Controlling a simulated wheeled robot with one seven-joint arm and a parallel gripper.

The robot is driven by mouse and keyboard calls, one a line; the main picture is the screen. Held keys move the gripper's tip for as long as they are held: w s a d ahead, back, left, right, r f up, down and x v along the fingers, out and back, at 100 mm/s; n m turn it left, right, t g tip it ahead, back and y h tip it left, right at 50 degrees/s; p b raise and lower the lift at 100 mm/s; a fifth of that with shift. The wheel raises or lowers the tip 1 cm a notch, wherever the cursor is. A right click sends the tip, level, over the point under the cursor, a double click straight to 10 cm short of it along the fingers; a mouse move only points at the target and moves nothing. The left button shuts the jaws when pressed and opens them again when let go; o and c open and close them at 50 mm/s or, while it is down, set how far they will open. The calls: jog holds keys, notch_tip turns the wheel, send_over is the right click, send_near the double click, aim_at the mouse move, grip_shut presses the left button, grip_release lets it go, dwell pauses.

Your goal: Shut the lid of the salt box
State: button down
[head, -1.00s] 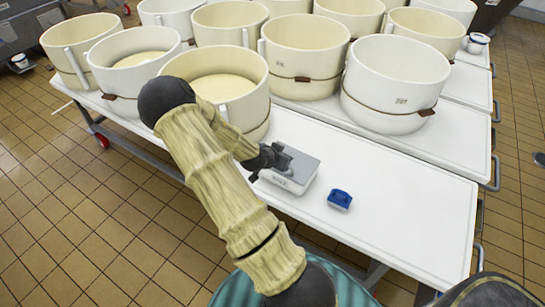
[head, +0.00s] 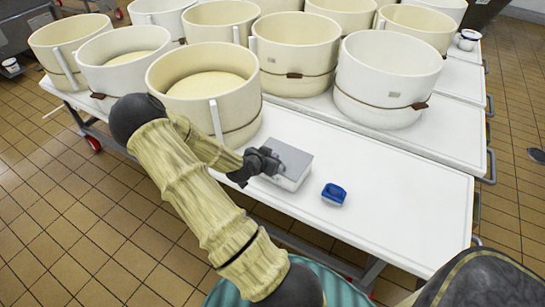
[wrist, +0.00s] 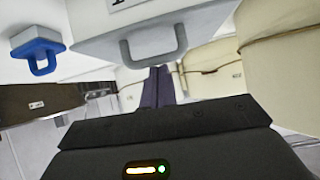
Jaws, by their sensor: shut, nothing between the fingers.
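The salt box (head: 291,166) stands on the white table, a pale box with a grey lid (head: 290,154). The lid lies flat over the box; I cannot tell whether it is fully seated. My gripper (head: 272,160) is shut and empty at the left side of the box, close to the lid. In the wrist view the box (wrist: 150,25) shows at the top with a grey loop handle (wrist: 153,58). My dark fingers (wrist: 157,85) are just below that handle in the picture; whether they touch it is unclear.
A small blue-and-white container (head: 334,194) stands right of the box; it also shows in the wrist view (wrist: 38,48). Several large cream vats (head: 205,90) stand behind and to the left. The white table (head: 400,205) is clear to the right.

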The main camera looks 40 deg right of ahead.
jog(key=shift+s+a+f, duration=0.35)
jog(key=shift+a+f, duration=0.15)
jog(key=shift+f, duration=0.25)
notch_tip(320, 180, up, 6)
jog(key=d+p, duration=0.2)
jog(key=p, duration=0.2)
jog(key=s+a+f, duration=0.1)
jog(key=a+f, duration=0.1)
jog(key=a, duration=0.8)
jog(key=shift+s+f+b, duration=0.15)
jog(key=shift+s+b, duration=0.1)
jog(key=shift+b, duration=0.15)
